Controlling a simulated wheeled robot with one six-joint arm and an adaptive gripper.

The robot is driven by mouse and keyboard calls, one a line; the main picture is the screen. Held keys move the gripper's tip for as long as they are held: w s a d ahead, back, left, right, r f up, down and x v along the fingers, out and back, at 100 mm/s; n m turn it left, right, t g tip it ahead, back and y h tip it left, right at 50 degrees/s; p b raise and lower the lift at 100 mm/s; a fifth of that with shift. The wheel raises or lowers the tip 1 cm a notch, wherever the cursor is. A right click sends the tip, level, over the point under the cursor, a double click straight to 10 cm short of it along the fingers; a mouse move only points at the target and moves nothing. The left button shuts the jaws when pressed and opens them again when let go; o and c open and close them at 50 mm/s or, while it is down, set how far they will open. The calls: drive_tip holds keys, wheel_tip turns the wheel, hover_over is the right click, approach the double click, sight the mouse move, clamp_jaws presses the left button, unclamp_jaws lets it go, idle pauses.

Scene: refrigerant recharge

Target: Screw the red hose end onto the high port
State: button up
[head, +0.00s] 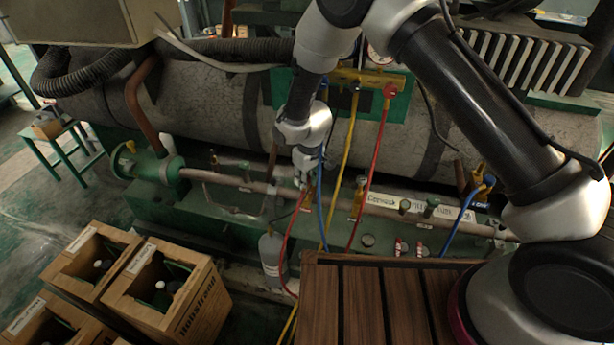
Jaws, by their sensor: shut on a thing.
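My gripper (306,181) points down over the long horizontal pipe (260,187), shut on the upper end of the red hose (286,238). The fingers largely hide the hose end. The red hose drops from there, passes behind the wooden top, and another stretch rises to the manifold (366,79). I cannot tell which fitting is the high port, or whether the hose end touches one.
A yellow hose (345,150) and a blue hose (321,205) hang close to my gripper. A grey cylinder (270,252) stands below. Wooden crates (205,300) holding bottles are at lower left; a slatted wooden top (365,305) is in front.

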drive_tip(key=shift+f, duration=1.75)
drive_tip(key=shift+f, duration=1)
drive_tip(key=shift+m, duration=1.8)
drive_tip(key=m, duration=0.3)
drive_tip(key=shift+h, duration=0.4)
drive_tip(key=shift+m, duration=0.3)
